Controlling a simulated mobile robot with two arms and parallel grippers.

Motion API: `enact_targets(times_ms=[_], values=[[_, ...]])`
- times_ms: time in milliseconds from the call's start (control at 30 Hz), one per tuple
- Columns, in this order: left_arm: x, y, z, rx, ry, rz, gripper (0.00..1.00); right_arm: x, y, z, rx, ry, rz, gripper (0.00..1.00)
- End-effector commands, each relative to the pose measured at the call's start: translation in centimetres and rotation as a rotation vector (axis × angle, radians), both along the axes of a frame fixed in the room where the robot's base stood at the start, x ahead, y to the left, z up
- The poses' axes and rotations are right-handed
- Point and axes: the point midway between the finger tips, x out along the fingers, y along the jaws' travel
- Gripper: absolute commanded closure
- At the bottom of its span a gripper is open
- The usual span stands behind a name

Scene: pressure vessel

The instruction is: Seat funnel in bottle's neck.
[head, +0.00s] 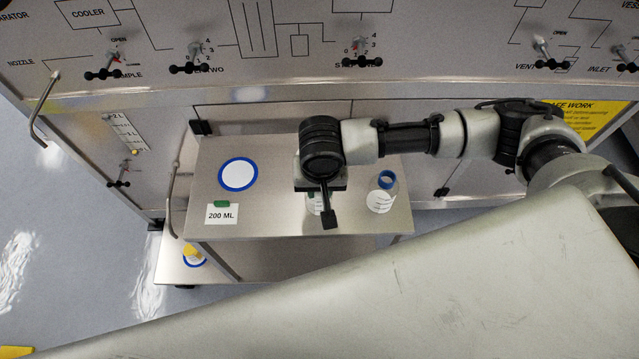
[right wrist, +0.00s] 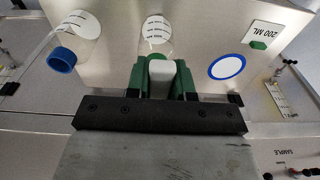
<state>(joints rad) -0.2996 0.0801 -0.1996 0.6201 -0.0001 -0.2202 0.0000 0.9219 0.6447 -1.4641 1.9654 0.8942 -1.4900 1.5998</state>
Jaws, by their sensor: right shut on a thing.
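My right gripper (right wrist: 163,80) is shut on a green piece (right wrist: 139,77), mostly hidden by the gripper. It looks like the funnel, but its shape cannot be told. A clear bottle with a white label (right wrist: 158,28) stands just beyond it; its neck is hidden, so I cannot tell whether the green piece touches it. In the head view my right gripper (head: 326,193) covers most of this bottle. A second clear bottle (head: 380,201) with a blue neck ring (head: 387,179) stands upright to the right; it also shows in the right wrist view (right wrist: 86,25). My left gripper is not in view.
The steel shelf (head: 268,220) carries a blue-rimmed white disc (head: 238,174) and a 200 ML card (head: 221,213) at left. A yellow object (head: 191,251) stands lower down. The panel with black-handled valves (head: 196,58) rises behind. A bent pipe (head: 172,200) runs along the shelf's left side.

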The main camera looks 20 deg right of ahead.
Motion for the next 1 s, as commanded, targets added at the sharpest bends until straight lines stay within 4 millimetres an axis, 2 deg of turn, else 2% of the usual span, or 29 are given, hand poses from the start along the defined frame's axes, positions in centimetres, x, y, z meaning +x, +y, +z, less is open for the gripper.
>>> enact_targets(times_ms=[300,1000], values=[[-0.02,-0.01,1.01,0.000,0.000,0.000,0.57,0.00,0.01,0.11,0.000,0.000,-0.001,1.00],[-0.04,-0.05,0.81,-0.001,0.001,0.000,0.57,-0.01,0.02,-0.72,0.000,0.000,-0.001,1.00]])
